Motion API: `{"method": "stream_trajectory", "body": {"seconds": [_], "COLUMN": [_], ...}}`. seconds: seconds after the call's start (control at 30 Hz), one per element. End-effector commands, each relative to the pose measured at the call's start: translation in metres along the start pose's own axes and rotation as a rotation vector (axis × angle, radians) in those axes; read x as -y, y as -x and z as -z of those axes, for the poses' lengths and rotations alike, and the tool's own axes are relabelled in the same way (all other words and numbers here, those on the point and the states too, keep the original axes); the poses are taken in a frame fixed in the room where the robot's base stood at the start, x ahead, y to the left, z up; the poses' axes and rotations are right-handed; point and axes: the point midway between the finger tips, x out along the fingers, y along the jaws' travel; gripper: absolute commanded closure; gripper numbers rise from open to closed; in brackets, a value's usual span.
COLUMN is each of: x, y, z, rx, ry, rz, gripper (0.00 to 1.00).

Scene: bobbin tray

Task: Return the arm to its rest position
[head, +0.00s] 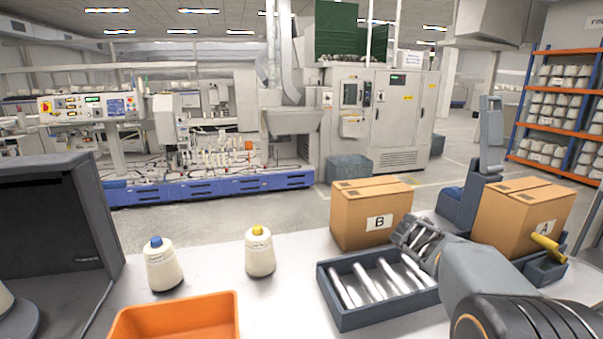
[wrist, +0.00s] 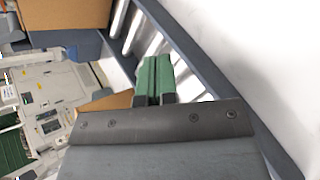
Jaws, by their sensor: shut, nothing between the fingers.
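My gripper shows in the wrist view (wrist: 155,65) with its two green fingers together and nothing between them. In the head view my grey arm comes in from the lower right and its end hangs over the right back part of the dark tray (head: 388,309). The fingertips are hard to make out there. The tray's dark wall (wrist: 190,52) also crosses the wrist view beyond the fingers.
Cardboard box B (head: 352,228) stands right behind the tray, and box A (head: 497,232) stands to the right behind my arm. Two yarn cones (head: 163,270) (head: 260,257) and an orange bin (head: 180,317) are on the left. The table between cones and tray is clear.

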Motion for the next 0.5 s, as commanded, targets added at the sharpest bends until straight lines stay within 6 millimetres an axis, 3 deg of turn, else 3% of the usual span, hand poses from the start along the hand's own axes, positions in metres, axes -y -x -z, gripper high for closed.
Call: {"method": "stream_trajectory", "body": {"seconds": [0.03,0.2,0.4,0.5], "x": [0.019,0.097,0.169,0.191], "y": [0.028,0.093,0.147,0.163], "z": [-0.006,-0.008,-0.006,-0.005], "rx": [-0.069,-0.267,-0.397,-0.429], "ry": [-0.108,-0.471,-0.78,-0.877], "rz": [0.053,0.293,0.557,0.653], "gripper": [1.0,1.0,1.0,1.0]}}
